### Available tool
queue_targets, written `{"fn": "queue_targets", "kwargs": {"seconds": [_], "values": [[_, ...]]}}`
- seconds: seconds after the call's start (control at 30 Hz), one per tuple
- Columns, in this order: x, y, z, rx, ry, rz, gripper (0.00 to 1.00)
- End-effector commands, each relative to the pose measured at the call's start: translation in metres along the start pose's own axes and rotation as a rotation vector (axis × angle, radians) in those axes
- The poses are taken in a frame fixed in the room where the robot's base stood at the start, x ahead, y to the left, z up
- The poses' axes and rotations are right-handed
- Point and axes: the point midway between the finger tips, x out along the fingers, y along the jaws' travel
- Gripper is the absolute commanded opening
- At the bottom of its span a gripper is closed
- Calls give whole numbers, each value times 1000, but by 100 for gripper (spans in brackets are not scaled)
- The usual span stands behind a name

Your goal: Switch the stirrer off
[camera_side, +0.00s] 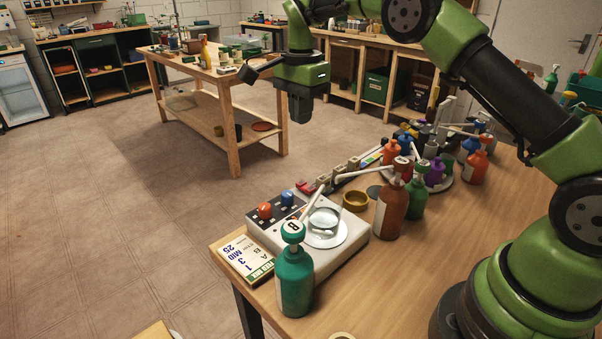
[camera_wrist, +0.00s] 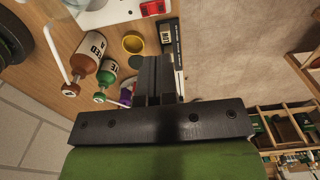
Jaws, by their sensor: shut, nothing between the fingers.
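The stirrer (camera_side: 352,245) is a white box with a round plate and a clear glass dish on top, in the middle of the side view. Its dark panel carries an orange-red knob (camera_side: 265,210) and a blue knob (camera_side: 287,198). A small red part (camera_side: 305,187) lies just behind it; a red part (camera_wrist: 152,7) also shows at the top of the wrist view. Part of a white body (camera_wrist: 100,14) shows beside it. My gripper (camera_side: 300,118) is shut and empty, high above and behind the stirrer, touching nothing. Its fingers (camera_wrist: 158,65) point up in the wrist view.
A teal bottle (camera_side: 294,280) stands in front of the stirrer, and a brown bottle (camera_side: 391,210) and green bottle (camera_side: 416,198) to its right. A brass-coloured dish (camera_side: 355,200) sits behind. More bottles crowd the back right. A printed box (camera_side: 243,258) lies at the left bench edge.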

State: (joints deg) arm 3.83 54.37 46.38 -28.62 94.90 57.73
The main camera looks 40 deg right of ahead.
Motion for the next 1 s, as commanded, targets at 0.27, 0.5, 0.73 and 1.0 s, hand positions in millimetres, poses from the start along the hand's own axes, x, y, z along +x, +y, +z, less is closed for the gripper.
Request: {"fn": "queue_targets", "kwargs": {"seconds": [0.27, 0.5, 0.73, 1.0], "values": [[0, 0, 0, -1, 0, 0, 0], [21, 1, 0, -3, -1, 4, 0], [70, 1, 0, -3, -1, 6, 0], [120, 1, 0, -2, -2, 3, 0]]}}
